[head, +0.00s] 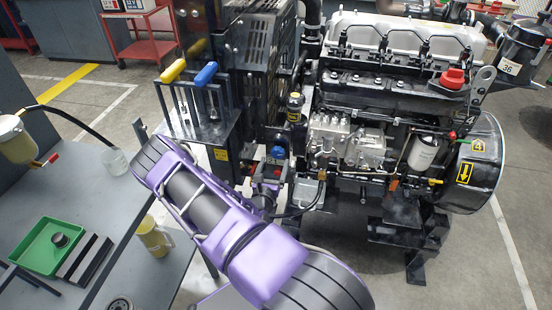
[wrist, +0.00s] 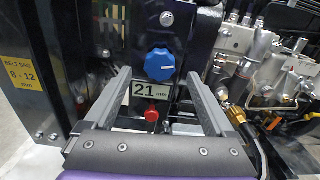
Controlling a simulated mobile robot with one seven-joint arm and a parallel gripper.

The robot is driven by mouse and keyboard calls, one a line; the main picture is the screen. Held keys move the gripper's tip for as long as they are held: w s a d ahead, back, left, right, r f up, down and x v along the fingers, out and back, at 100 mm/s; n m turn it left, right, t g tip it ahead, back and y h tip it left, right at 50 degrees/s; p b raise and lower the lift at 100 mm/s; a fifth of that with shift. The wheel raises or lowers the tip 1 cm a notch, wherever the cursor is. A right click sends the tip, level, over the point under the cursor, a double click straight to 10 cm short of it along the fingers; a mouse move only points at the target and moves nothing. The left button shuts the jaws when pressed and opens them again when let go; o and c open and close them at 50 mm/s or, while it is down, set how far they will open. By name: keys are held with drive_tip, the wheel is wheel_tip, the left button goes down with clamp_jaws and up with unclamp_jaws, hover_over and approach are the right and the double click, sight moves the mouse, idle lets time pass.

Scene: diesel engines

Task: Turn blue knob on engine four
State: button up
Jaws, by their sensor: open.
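The blue knob (wrist: 160,65) sits on a dark panel in the wrist view, with a white pointer mark on its face. In the head view the blue knob (head: 277,153) shows small on the dark unit at the left of the engine (head: 380,100). A yellow "4" tag (head: 478,146) is on that engine. My gripper (wrist: 158,76) is open and empty. Its two fingers point toward the panel, one to each side of the knob in the picture, and I see no contact. In the head view my purple arm hides much of the area around the gripper.
Below the knob are a "21 mm" label (wrist: 149,90) and a red button (wrist: 152,114). Yellow (head: 173,71) and blue (head: 206,74) lever handles stand above left. A grey bench (head: 110,200) holds a green tray (head: 47,268). Pipes and fittings lie right of the panel.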

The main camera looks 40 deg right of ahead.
sight(277, 155)
drive_tip(key=shift+x, duration=1.85)
drive_tip(key=c, duration=1.4)
